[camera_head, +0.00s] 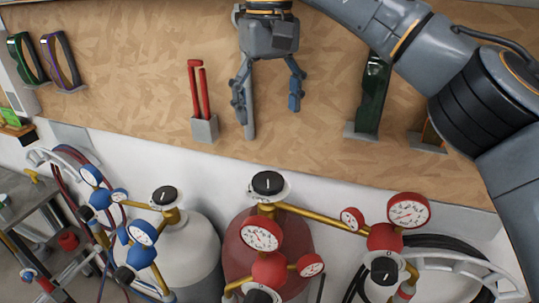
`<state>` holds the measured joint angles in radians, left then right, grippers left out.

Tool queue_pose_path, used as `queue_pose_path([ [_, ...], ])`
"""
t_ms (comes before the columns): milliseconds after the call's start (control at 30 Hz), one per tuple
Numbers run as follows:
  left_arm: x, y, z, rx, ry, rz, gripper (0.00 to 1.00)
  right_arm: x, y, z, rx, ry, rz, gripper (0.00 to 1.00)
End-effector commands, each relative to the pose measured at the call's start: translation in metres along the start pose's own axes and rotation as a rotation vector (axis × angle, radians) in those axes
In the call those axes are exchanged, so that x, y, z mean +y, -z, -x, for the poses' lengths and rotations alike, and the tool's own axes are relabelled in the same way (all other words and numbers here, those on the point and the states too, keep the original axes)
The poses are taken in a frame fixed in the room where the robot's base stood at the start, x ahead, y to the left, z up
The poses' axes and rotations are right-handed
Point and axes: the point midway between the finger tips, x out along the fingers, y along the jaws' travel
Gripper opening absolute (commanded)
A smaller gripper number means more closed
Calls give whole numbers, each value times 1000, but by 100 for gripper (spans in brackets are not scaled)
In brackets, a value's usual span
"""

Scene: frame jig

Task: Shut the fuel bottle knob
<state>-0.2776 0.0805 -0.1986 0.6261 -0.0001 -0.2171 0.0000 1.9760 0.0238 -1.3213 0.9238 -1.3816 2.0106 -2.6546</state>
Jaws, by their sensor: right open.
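A red gas bottle (234,250) stands at the lower middle, partly hidden by its gauges and regulator. I take it as the fuel bottle. Its black knob (268,184), with a small white mark on top, sits on a brass valve. My right gripper (267,104) is open and empty, fingers pointing down, above the knob in the picture and apart from it. I cannot tell the exact depth between them. My left gripper is not in view.
A white bottle (196,255) with its own black knob (164,195) stands left. Red gauges (408,212) and a brass pipe (322,219) extend right; blue gauges (142,233) are left. Red-handled tools (198,92) hang on the wooden board (130,90) behind my gripper.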

Motion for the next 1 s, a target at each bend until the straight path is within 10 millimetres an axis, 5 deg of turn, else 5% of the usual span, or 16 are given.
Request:
queue_pose_path([
  [300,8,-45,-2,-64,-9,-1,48,0,0,-50,-7,5,3,80],
  [467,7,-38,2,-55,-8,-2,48,0,-1,-83,-6,5,2,80],
  [700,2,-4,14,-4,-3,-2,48,0,0,-121,-4,3,0,80],
  [1000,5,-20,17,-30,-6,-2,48,0,0,-138,-1,3,-1,80],
])
